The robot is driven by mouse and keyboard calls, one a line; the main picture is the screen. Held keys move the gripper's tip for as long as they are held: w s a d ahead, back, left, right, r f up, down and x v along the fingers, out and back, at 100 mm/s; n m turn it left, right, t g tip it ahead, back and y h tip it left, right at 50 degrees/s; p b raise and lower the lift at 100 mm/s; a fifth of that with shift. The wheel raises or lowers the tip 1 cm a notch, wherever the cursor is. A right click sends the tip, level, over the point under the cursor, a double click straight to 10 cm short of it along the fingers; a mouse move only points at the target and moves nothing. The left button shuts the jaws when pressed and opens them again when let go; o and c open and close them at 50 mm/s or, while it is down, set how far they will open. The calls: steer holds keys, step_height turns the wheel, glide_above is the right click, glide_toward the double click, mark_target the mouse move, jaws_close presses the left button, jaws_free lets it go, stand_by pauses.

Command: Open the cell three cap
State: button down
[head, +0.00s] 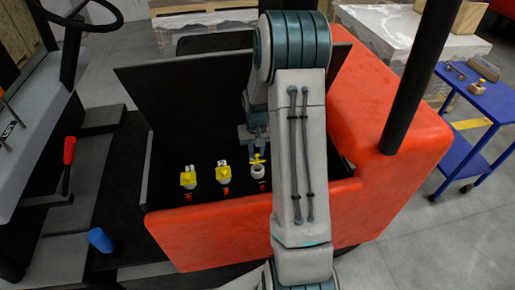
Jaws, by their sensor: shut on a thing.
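A row of battery cells sits in the dark open compartment in the head view. Cell one (188,180) and cell two (223,174) have yellow caps on top, with numbered labels. Cell three (258,172) shows a pale round neck. A yellow cap (258,160) is at the top rear edge of this neck; I cannot tell whether it still touches it. My gripper (257,153) reaches down from behind and is shut on this yellow cap. The fingers are small and partly blend with the dark background.
The black lid (185,85) stands open behind the compartment. The red body (410,120) and a black post (420,75) are on the right. A steering wheel (72,22) is at left. A blue cart (480,105) with small items stands far right.

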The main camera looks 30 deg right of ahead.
mark_target(258, 161)
stand_by(0.3)
steer(key=c, duration=1.3)
jaws_free()
steer(key=s+t+b, duration=0.1)
steer(key=b, duration=0.1)
steer(key=s+f+t+b, duration=0.1)
steer(key=t+b, duration=0.1)
steer(key=t+h+b, duration=0.1)
steer(key=b, duration=0.1)
steer(key=shift+s+a+f+b, duration=0.25)
steer(key=shift+s+a+b, duration=0.1)
steer(key=shift+s, duration=0.05)
steer(key=p+v, duration=0.2)
steer(key=v, duration=1.3)
steer(key=shift+s+a+r+n+g+y+p, duration=0.15)
steer(key=shift+s+a+r+n+p, duration=0.35)
steer(key=shift+s+a+r, duration=1.1)
steer(key=shift+s+a+r+n+g+y+p, duration=0.1)
steer(key=shift+s+a+r+n+p, duration=0.5)
steer(key=shift+s+a, duration=1.8)
steer(key=shift+s+a+r+n+g+y+p, duration=0.15)
steer(key=shift+s+a+r+n+p, duration=0.2)
steer(key=shift+s+a+r, duration=1.3)
steer(key=shift+s+a+f, duration=0.2)
steer(key=shift+a+f, duration=0.15)
steer(key=shift+a, duration=0.05)
